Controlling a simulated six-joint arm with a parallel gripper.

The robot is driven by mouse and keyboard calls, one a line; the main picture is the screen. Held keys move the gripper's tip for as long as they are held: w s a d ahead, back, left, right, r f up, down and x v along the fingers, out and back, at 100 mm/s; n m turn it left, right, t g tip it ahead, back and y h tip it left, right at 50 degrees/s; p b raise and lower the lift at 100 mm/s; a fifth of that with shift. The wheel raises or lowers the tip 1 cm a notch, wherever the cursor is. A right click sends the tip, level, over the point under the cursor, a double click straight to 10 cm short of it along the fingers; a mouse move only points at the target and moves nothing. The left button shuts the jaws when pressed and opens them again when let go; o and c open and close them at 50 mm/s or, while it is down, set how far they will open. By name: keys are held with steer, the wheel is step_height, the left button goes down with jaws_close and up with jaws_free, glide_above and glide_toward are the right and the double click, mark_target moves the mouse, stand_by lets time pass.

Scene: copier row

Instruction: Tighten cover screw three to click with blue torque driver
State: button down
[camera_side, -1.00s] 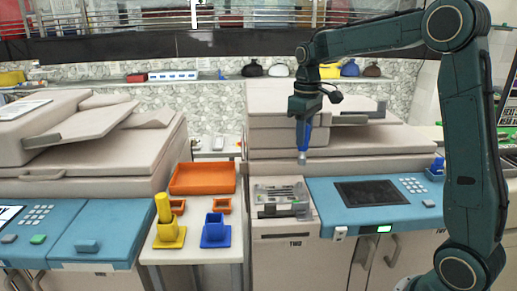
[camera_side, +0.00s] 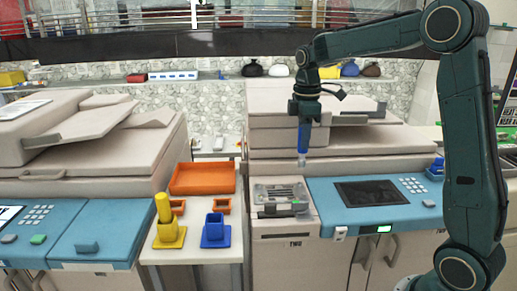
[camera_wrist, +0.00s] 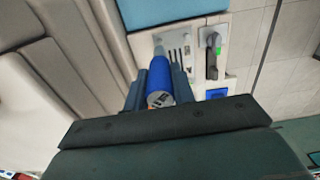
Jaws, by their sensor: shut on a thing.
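The blue torque driver (camera_side: 303,140) hangs from my gripper (camera_side: 305,118), which is shut on it. It points down, nearly upright, with its pale tip above the grey cover (camera_side: 282,192) on the copier marked TWO. A gap shows between tip and cover in the side view. In the wrist view the driver's blue body (camera_wrist: 155,90) sits between the two dark fingers (camera_wrist: 157,92). Past it lies a light plate (camera_wrist: 180,48) with dark slots. Single screws are too small to tell apart, so I cannot pick out screw three.
An orange tray (camera_side: 202,190), a yellow holder (camera_side: 168,235) with a yellow driver, and an empty blue holder (camera_side: 215,232) stand on the white table to the left. A blue panel with a dark screen (camera_side: 370,193) lies right of the cover. Copier lids rise behind.

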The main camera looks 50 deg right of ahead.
mark_target(302, 163)
steer(key=shift+f, duration=2.45)
steer(key=shift+f, duration=0.15)
steer(key=shift+f, duration=0.45)
steer(key=shift+m, duration=0.3)
steer(key=m, duration=0.3)
steer(key=shift+m, duration=1)
